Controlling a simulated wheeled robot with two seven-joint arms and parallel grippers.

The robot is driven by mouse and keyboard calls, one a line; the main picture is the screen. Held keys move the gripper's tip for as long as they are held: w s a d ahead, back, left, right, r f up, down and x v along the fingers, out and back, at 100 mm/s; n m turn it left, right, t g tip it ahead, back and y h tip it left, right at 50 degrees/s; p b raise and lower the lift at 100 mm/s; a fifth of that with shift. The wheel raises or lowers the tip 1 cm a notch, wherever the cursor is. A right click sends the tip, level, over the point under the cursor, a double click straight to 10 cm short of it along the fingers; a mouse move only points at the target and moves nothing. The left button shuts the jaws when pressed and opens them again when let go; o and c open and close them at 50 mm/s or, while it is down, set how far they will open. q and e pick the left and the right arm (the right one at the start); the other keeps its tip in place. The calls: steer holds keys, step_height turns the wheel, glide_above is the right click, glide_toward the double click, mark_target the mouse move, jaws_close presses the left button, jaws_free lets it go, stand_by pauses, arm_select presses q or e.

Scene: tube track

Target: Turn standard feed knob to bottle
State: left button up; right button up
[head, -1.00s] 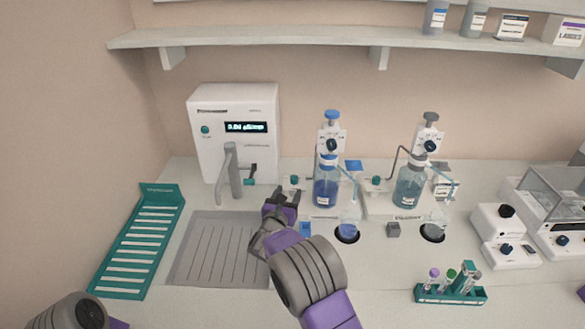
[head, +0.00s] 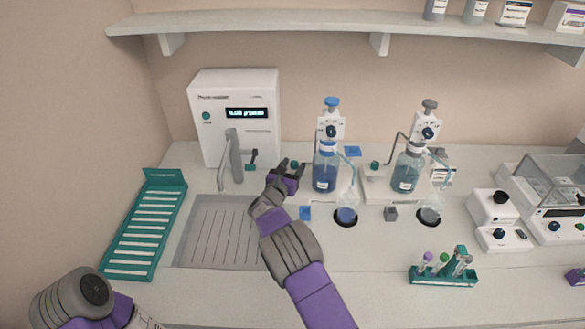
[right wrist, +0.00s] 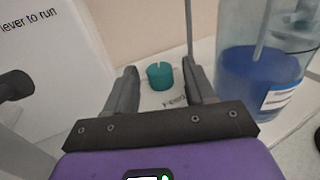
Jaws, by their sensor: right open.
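In the right wrist view a teal knob (right wrist: 160,76) with a light mark on its top stands on the white base, next to partly covered lettering. It lies ahead of my right gripper (right wrist: 163,82), between its two spread fingers and apart from them. In the head view my right gripper (head: 290,168) is open and empty just left of the blue-liquid bottle (head: 325,172), and it largely hides this knob. The bottle also shows in the right wrist view (right wrist: 250,83). Of my left arm only a part at the lower left shows; its gripper is out of view.
A white machine (head: 236,110) with a tap (head: 232,158) and a small lever stands left of the gripper. A second bottle (head: 407,172) has its own teal knob (head: 375,165). A tube rack (head: 444,274) stands front right. The front counter is largely clear.

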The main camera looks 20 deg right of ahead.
steer(key=shift+c, duration=0.4)
jaws_close()
steer(key=n+t+y+b, duration=0.1)
steer(key=y+b, duration=0.1)
steer(key=b, duration=0.2)
steer(key=n+t+y+b, duration=0.1)
steer(key=n+y+b, duration=0.1)
steer(key=y+b, duration=0.1)
steer(key=d+n+t+y+b, duration=0.1)
steer(key=n+y+b, duration=0.1)
steer(key=b, duration=0.3)
steer(key=shift+s+f+y, duration=0.2)
steer(key=shift+f+y, duration=0.05)
steer(key=shift+y, duration=0.05)
steer(key=shift+a+r+n+t+y+b, duration=0.1)
steer(key=shift+r+n+t+y+b, duration=0.25)
steer(key=shift+b, duration=0.7)
steer(key=shift+f, duration=0.15)
steer(key=shift+o, duration=0.4)
jaws_free()
steer(key=shift+s+a+p, duration=0.15)
steer(key=shift+s+a, duration=0.05)
steer(key=shift+s, duration=1.05)
steer(key=shift+s+a+p, duration=0.1)
steer(key=shift+s+a, duration=0.05)
steer(key=shift+s, duration=1.1)
steer(key=shift+s+a+p, duration=0.15)
steer(key=shift+s+a, duration=0.05)
steer(key=shift+s, duration=1.05)
